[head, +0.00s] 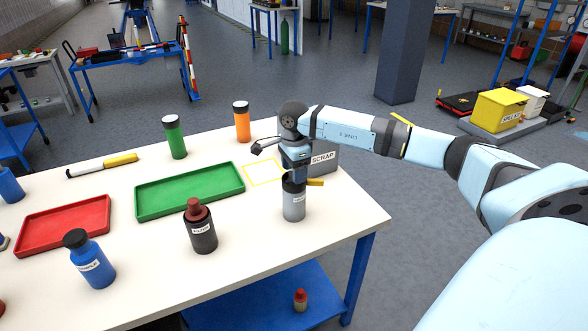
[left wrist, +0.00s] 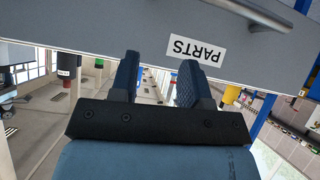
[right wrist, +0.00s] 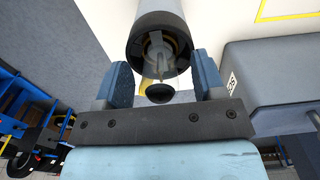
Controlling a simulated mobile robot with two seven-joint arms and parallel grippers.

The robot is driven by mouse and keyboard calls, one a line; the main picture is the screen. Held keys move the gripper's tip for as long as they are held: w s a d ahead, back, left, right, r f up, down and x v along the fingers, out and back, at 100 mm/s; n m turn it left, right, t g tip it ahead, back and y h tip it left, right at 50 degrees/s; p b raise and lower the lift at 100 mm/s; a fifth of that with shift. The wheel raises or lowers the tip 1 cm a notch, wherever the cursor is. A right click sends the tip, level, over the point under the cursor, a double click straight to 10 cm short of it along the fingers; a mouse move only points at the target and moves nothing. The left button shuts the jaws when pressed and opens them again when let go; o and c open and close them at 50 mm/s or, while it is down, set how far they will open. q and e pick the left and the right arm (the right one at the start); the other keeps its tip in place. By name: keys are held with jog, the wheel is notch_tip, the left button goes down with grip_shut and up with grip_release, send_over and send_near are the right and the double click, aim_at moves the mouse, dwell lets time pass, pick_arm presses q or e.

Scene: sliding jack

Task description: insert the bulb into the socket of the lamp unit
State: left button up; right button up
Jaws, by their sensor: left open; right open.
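My right gripper (head: 294,176) is pointed down over a grey cylinder (head: 294,203) with a dark top rim, at the right end of the white table. In the right wrist view this gripper (right wrist: 158,85) is open. The cylinder (right wrist: 155,22) shows beyond and between its fingers, with a dark open end and a thin stalk with a black knob inside. I cannot tell whether it is the lamp unit, and no bulb can be made out for certain. My left gripper (left wrist: 155,80) is open and empty, seen only in its own wrist view.
On the table (head: 345,215) stand a dark red-capped bottle (head: 201,232), a blue bottle (head: 92,265), a green tray (head: 190,190), a red tray (head: 65,224) and a grey SCRAP box (head: 325,158). A grey PARTS panel (left wrist: 120,35) faces my left gripper.

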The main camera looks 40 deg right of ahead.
notch_tip(320, 180, up, 14)
dwell(0.4)
jog(key=shift+f, duration=0.15)
